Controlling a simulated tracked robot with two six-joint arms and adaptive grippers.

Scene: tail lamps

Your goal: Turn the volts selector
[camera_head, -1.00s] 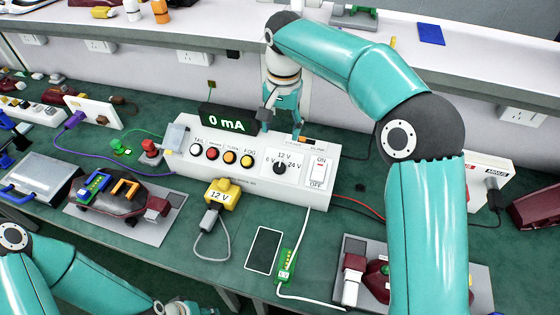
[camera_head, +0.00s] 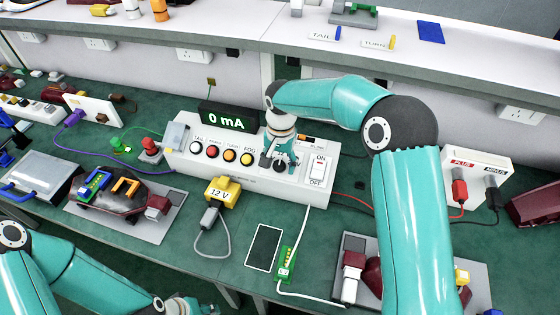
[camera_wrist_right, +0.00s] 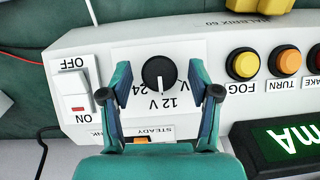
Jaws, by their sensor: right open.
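The volts selector is a round black knob (camera_wrist_right: 159,73) on a white plate in the right wrist view. Its white mark points at the "12 V" label, with "24 V" beside it. My right gripper (camera_wrist_right: 160,92) is open, with one finger on each side of the knob and a gap to each. In the head view the right gripper (camera_head: 279,160) is over the selector and hides most of it. My left gripper (camera_head: 192,306) is at the bottom edge, away from the panel; its jaws are too small to read.
A yellow 12 V plug (camera_head: 221,192) stands in front. A shelf (camera_head: 220,32) runs behind.

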